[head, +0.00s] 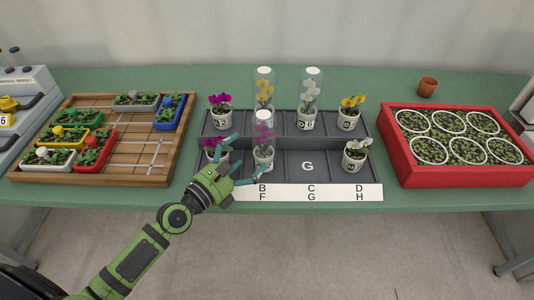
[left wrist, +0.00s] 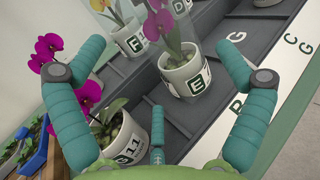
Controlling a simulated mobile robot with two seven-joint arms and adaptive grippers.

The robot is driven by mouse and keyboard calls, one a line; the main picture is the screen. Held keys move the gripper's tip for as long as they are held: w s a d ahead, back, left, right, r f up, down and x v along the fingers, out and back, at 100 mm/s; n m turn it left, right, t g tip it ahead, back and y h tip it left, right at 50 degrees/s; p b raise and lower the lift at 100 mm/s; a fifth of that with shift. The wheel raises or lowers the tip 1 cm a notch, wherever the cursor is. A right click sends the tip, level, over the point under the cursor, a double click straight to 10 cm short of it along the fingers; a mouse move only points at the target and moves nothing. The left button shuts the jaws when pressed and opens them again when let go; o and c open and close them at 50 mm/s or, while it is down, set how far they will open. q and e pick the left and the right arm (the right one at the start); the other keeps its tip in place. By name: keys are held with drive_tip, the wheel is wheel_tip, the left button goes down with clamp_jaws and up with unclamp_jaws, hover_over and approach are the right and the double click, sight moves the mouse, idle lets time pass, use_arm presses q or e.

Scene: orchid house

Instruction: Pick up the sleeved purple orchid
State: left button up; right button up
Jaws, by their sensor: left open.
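The sleeved purple orchid (head: 264,135) stands upright in a white pot in the front row of the grey tray, inside a clear sleeve with a white top. In the left wrist view a white pot marked E (left wrist: 193,76), with a purple flower (left wrist: 158,22) above it, appears to be this plant. My left gripper (head: 246,157) is open, just to the left of and in front of its pot. In the left wrist view the pot lies ahead between the spread fingers (left wrist: 164,58), and I see no grip on it. My right gripper is not in view.
An unsleeved purple orchid (head: 216,146) stands close beside my gripper on the left. Sleeved yellow (head: 264,84) and white (head: 311,90) orchids stand behind. The grey tray (head: 308,168) has a bare slot marked G right of the target. A red crate (head: 457,177) stands farther right.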

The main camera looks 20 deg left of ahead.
sight(253, 149)
use_arm(q)
drive_tip(key=shift+w+d+r, duration=0.2)
drive_tip(key=shift+w+d, duration=0.05)
drive_tip(key=shift+w, duration=0.3)
drive_tip(key=p+x, duration=0.1)
drive_tip(key=x, duration=0.2)
drive_tip(key=shift+r, duration=0.2)
drive_tip(key=shift+f+x, duration=0.2)
drive_tip(key=shift+x, duration=0.7)
drive_tip(key=c, duration=1.1)
drive_tip(key=shift+r, duration=0.1)
drive_tip(key=shift+c, duration=0.2)
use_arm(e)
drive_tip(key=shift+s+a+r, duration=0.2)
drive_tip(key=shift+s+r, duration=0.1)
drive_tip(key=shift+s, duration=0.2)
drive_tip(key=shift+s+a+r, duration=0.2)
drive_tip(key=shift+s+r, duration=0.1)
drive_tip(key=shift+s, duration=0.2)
